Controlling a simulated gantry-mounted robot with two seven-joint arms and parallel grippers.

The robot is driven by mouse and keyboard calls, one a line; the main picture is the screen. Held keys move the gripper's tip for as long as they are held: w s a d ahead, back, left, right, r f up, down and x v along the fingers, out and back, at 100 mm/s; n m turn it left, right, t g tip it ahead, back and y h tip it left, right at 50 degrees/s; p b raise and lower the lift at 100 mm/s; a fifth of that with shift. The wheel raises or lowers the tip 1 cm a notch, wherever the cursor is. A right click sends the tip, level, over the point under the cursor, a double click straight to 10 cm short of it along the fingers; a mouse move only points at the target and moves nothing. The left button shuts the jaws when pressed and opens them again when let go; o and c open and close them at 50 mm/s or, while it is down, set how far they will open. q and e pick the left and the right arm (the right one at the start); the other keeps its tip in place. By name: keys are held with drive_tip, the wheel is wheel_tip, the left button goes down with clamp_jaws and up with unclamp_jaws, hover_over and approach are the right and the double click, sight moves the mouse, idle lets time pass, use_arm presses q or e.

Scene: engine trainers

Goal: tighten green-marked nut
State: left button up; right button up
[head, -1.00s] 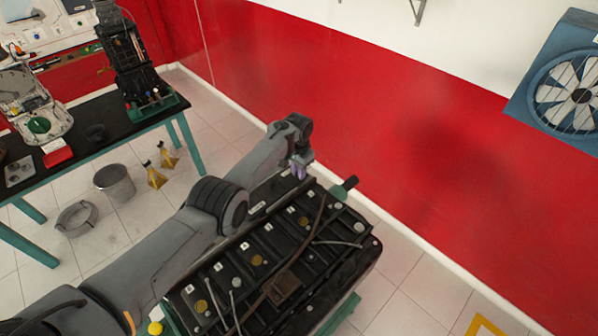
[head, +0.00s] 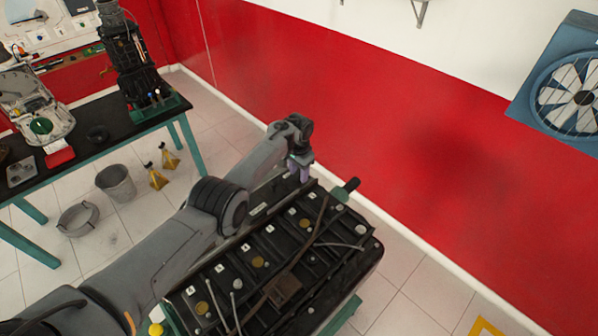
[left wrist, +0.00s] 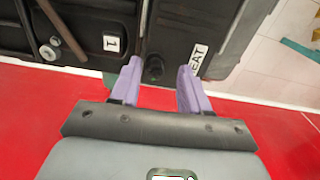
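The black engine trainer block (head: 255,235) stands below the red wall, with several caps and cables on top. My left gripper (head: 300,172) is at its far end, pointing down. In the left wrist view its two purple fingers (left wrist: 158,72) are spread apart. A small dark round part (left wrist: 153,70) shows between the fingertips, and nothing looks clamped. I cannot tell whether this is the nut, and I see no clear green mark on it. A green fitting with a black end (head: 345,190) sits on the block to the right of the gripper. My right gripper is not in view.
The red wall (head: 420,150) runs close behind the block. A black-topped table (head: 95,135) with other engine units stands at left. A bucket (head: 116,182) and two yellow stands are on the floor. A blue fan (head: 565,90) hangs at right.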

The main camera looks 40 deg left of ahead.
sight(299, 175)
use_arm(q)
drive_tip(key=shift+d, duration=0.1)
drive_tip(key=shift+r, duration=0.25)
wheel_tip(299, 175, up, 5)
drive_tip(key=shift+w+f+p, duration=0.1)
drive_tip(key=shift+p, duration=0.65)
wheel_tip(299, 175, up, 6)
drive_tip(key=shift+f, duration=0.25)
